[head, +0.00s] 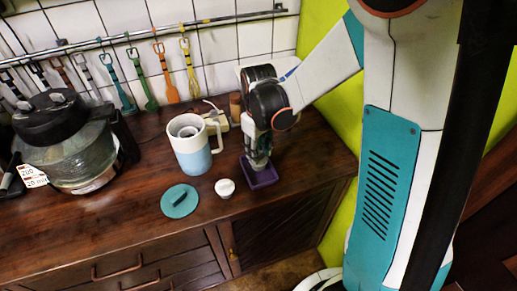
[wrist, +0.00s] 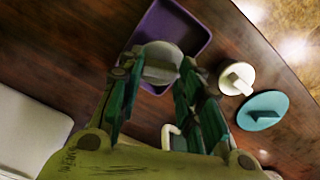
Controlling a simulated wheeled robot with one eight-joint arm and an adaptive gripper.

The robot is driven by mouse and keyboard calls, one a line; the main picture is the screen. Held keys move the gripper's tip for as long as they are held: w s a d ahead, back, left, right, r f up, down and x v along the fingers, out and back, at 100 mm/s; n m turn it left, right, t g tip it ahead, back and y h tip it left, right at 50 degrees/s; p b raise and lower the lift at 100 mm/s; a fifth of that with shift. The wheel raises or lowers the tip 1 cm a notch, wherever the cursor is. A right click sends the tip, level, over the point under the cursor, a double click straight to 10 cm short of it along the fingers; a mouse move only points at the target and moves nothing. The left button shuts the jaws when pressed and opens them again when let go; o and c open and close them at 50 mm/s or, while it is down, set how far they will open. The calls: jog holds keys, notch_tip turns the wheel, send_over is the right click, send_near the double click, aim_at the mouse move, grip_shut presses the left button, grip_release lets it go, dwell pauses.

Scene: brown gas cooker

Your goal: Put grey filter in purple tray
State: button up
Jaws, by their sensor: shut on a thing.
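My gripper (head: 258,152) points down over the purple tray (head: 264,180) near the right end of the wooden counter. In the wrist view, its fingers (wrist: 160,80) are closed on the upright grip of a round grey filter (wrist: 160,52). The filter overlaps the purple tray (wrist: 196,32) in that view and covers its lower left part. I cannot tell whether the filter touches the tray floor or hangs just above it. In the head view, the fingers mostly hide the filter.
A white and blue jug (head: 193,150) stands left of my gripper. A white cap (head: 225,188) and a teal lid (head: 180,201) lie near the counter's front. A black-lidded glass appliance (head: 75,150) stands at left. Utensils hang along the tiled wall behind.

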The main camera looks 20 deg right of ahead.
jog(key=shift+f+b, duration=1.4)
jog(key=shift+f, duration=0.05)
jog(key=o, duration=1.1)
jog(key=c, duration=0.4)
jog(key=shift+o, duration=0.2)
jog(key=shift+r, duration=0.1)
jog(key=shift+r+p, duration=2.45)
jog(key=shift+r, duration=1)
